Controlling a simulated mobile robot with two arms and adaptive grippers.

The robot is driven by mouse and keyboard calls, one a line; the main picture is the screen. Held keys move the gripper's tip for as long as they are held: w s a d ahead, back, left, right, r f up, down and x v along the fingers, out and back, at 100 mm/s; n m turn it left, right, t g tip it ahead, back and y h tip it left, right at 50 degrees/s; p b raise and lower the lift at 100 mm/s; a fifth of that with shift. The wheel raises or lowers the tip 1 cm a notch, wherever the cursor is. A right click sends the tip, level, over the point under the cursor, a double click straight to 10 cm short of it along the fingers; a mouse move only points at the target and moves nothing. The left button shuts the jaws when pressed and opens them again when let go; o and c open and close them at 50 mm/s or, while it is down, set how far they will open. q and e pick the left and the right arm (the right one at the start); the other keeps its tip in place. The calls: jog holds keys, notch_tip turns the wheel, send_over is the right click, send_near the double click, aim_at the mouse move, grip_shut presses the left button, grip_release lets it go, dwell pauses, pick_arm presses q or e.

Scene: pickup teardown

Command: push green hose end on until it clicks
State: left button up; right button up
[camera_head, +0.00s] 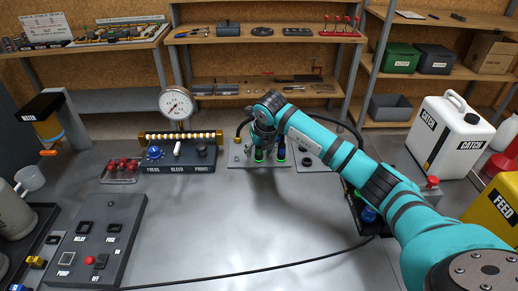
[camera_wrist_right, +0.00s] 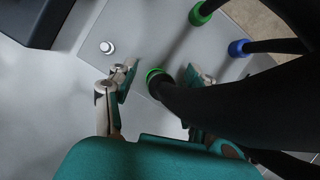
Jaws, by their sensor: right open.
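My right gripper (camera_head: 268,148) is over the light grey plate (camera_head: 238,162) at the back of the bench. In the right wrist view, my right gripper (camera_wrist_right: 160,80) is open, with one finger on each side of a black hose (camera_wrist_right: 190,102). The hose's green end (camera_wrist_right: 154,76) lies between the fingertips, and I cannot tell whether the fingers touch it. A second green hose end (camera_wrist_right: 200,14) and a blue one (camera_wrist_right: 238,48) are farther off. Green also shows below my gripper in the head view (camera_head: 281,150). The seating of the ends is hidden. My left gripper is not in view.
The gauge (camera_head: 175,103) and the press, bleed and point panel (camera_head: 180,160) stand left of the plate. A black cable (camera_head: 250,272) crosses the front. The middle bench is clear.

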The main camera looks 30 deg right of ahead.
jog(key=shift+c, duration=0.4)
grip_shut()
jog(key=shift+r, duration=0.2)
jog(key=shift+r+p, duration=0.5)
jog(key=shift+r, duration=0.15)
jog(key=shift+r, duration=0.2)
dwell(0.3)
jog(key=shift+r+p, duration=1.2)
jog(key=shift+r, duration=0.8)
